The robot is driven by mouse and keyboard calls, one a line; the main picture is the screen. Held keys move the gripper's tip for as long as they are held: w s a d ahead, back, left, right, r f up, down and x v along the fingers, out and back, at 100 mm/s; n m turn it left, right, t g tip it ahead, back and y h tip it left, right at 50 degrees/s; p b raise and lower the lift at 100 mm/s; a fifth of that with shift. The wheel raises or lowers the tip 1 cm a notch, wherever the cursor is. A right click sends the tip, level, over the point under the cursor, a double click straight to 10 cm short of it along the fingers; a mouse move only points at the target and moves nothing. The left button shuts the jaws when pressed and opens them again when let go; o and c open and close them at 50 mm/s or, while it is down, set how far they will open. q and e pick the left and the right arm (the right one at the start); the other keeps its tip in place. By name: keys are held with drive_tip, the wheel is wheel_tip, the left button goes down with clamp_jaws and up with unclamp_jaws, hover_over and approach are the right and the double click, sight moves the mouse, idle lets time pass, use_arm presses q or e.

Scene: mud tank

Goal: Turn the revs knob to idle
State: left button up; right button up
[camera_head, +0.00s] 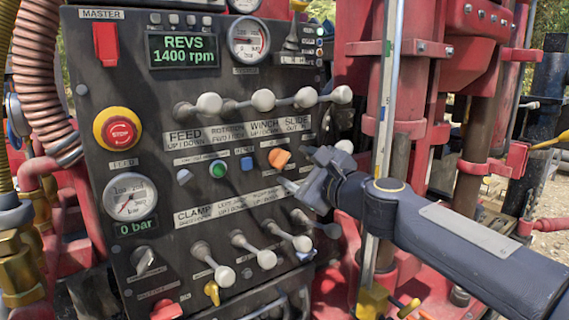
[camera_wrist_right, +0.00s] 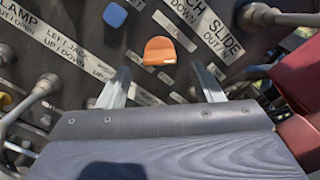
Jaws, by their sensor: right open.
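The control panel (camera_head: 150,60) carries a display (camera_head: 183,51) reading REVS 1400 rpm. An orange knob (camera_head: 279,157) sits at the right of the middle row; its label is not readable, so I cannot tell for sure that it is the revs knob. My right gripper (camera_head: 298,168) is open and empty, just right of and below the orange knob. In the right wrist view the orange knob (camera_wrist_right: 160,50) lies between and just beyond the two fingertips (camera_wrist_right: 160,69), with no contact visible. My left gripper is not in view.
White-tipped levers line up above (camera_head: 263,99) and below (camera_head: 267,258) the knob row. A green button (camera_head: 218,168) and a red emergency stop (camera_head: 119,132) are further left. A grey rotary switch (camera_head: 143,260) and a yellow knob (camera_head: 212,292) are lower. Red machinery stands right.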

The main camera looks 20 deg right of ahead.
sight(286, 162)
drive_tip(key=shift+x, duration=1.7)
drive_tip(key=c, duration=1)
